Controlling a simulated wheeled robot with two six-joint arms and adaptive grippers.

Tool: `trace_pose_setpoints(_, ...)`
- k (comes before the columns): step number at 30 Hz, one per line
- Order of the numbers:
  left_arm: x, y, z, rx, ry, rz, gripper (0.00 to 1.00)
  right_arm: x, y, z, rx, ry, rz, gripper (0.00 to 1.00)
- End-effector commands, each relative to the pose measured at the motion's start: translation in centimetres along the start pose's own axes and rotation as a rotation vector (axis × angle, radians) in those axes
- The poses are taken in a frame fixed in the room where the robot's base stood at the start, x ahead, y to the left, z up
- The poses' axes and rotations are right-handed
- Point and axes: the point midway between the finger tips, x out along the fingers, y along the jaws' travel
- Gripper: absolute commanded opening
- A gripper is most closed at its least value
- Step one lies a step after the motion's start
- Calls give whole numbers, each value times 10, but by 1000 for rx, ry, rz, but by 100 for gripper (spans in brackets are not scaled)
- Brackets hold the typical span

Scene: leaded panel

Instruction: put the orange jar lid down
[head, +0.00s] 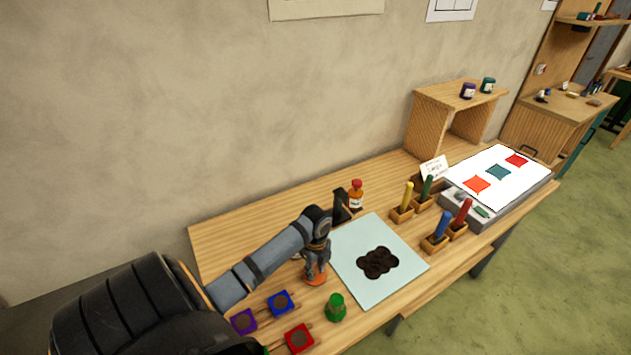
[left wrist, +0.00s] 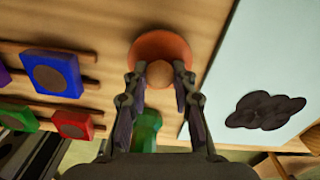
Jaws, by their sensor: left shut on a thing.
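The orange jar lid (head: 315,281) is a round disc with a knob, low over the wooden table just left of the pale blue mat. My left gripper (head: 316,267) points down on it. In the left wrist view my left gripper (left wrist: 160,80) has its two fingers either side of the knob of the lid (left wrist: 158,43) and is shut on it. I cannot tell whether the lid touches the table. My right gripper is in neither view.
The pale blue mat (head: 360,284) bears a dark lobed patch. A green jar (head: 336,308) stands close in front. Blue (head: 280,302), purple (head: 243,321) and red (head: 299,339) square pieces lie left. A red-capped bottle (head: 356,196) stands behind. Wooden holders and a light box (head: 540,186) are right.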

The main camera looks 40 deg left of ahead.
Motion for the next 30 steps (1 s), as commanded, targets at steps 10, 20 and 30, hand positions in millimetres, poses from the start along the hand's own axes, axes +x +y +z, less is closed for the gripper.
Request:
trace_pose_setpoints(10,12,0,0,1,-2,-1,0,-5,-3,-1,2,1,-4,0)
trace_pose_setpoints(20,14,0,0,1,-2,-1,49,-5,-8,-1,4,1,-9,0)
trace_pose_setpoints(30,4,-1,1,3,-4,-4,49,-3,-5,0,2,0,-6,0)
